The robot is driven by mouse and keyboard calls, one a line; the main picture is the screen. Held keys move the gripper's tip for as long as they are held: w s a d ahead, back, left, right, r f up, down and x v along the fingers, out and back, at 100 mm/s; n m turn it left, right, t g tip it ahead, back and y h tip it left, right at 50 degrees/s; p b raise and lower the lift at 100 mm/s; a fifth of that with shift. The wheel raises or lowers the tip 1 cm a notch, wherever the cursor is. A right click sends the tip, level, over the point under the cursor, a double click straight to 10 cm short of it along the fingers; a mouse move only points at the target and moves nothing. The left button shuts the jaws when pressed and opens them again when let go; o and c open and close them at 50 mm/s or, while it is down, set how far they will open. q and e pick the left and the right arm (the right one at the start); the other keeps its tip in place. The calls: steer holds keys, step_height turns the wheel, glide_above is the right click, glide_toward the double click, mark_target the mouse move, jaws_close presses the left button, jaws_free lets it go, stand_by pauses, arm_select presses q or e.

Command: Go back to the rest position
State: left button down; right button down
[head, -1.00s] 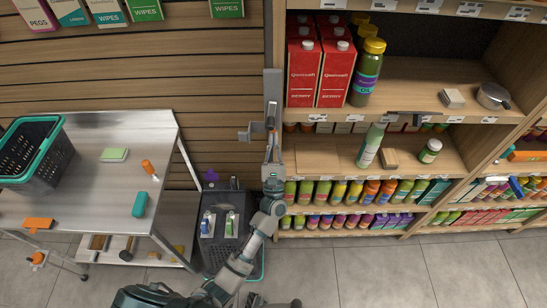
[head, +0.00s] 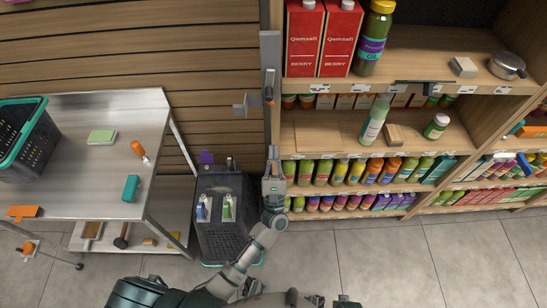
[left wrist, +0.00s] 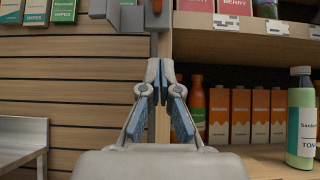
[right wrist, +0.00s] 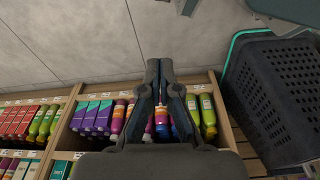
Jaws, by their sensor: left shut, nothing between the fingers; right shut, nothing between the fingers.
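My left gripper (head: 272,152) is shut and empty. In the head view it points up beside the left upright of the shelf unit, below a grey metal bracket (head: 268,60). In the left wrist view its fingertips (left wrist: 160,68) meet in front of the upright, with nothing between them. My right gripper (right wrist: 159,66) is shut and empty in the right wrist view, with shelves of bottles behind its fingers. I cannot clearly make it out in the head view.
A dark basket (head: 226,242) holding bottles stands on the floor left of my left arm. A metal table (head: 75,190) with a teal-rimmed basket (head: 40,140) is at the left. Stocked shelves (head: 415,65) fill the right. The floor (head: 400,255) at front right is clear.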

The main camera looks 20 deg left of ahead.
arm_select(q)
steer(key=shift+s+f, duration=0.4)
steer(key=shift+f, duration=0.05)
arm_select(e)
steer(key=shift+w+a+r, duration=0.1)
steer(key=shift+w+r, duration=0.05)
steer(key=shift+r, duration=0.2)
arm_select(q)
steer(key=shift+a, duration=0.15)
arm_select(e)
steer(key=shift+a, duration=0.15)
